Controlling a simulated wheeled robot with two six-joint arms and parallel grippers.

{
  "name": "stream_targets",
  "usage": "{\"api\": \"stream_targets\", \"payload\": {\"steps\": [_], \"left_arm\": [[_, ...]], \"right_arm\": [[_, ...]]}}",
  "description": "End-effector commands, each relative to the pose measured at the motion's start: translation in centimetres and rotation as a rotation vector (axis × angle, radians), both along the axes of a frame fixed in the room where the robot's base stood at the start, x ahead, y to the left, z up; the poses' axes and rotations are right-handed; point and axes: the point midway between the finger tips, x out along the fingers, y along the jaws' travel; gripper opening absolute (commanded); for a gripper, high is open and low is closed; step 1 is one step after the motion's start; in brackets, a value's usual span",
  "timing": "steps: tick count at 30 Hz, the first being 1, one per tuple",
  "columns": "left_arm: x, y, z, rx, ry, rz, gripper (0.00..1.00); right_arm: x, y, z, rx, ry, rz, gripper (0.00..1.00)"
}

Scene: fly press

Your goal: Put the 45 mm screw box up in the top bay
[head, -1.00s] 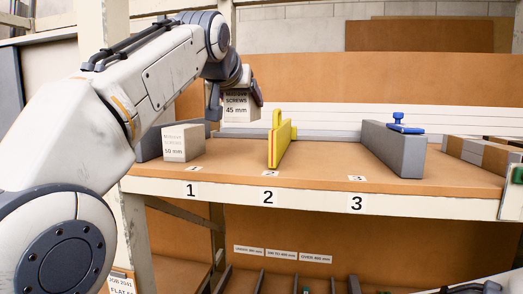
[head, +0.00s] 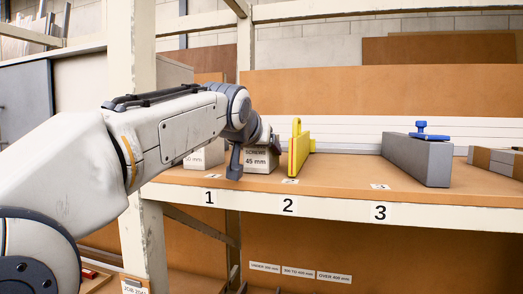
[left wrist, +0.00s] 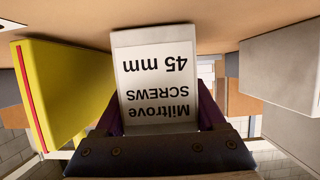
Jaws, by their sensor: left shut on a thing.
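The 45 mm screw box (head: 262,161) is a pale carton with a printed label, on or just above the brown shelf between the 50 mm box (head: 205,155) and a yellow upright piece (head: 299,150). My left gripper (head: 252,148) is shut on it. In the left wrist view the 45 mm screw box (left wrist: 158,80) fills the space between the fingers of the left gripper (left wrist: 158,118), its label upside down. Whether its base touches the shelf is unclear. My right gripper is out of view.
The shelf edge (head: 330,208) carries labels 1, 2 and 3. A grey block (head: 418,160) with a blue knob piece (head: 422,130) stands to the right. Bare shelf lies between the yellow piece and the grey block. A rack post (head: 132,80) stands at left.

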Motion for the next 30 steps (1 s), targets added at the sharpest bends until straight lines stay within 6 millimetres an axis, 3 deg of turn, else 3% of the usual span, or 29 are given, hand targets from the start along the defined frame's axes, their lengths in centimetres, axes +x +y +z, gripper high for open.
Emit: {"api": "stream_targets", "payload": {"steps": [4,5,6,7,17,30], "left_arm": [[0.0,0.0,-0.2,-0.001,-0.004,0.0,0.0],[0.0,0.0,-0.4,0.0,0.001,0.0,0.76],[0.0,0.0,-0.3,0.0,0.001,0.0,0.91],[0.0,0.0,-0.3,0.0,0.001,0.0,1.0],[-0.1,0.1,0.2,0.0,0.0,0.0,1.0],[-7.7,2.5,3.2,-0.001,-0.004,0.0,1.0]], "right_arm": [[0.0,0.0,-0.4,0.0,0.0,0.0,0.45],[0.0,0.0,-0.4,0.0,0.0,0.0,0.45],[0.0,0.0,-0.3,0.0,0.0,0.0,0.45],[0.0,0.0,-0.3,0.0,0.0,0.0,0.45],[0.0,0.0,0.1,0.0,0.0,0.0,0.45],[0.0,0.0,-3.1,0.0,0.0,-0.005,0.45]]}}
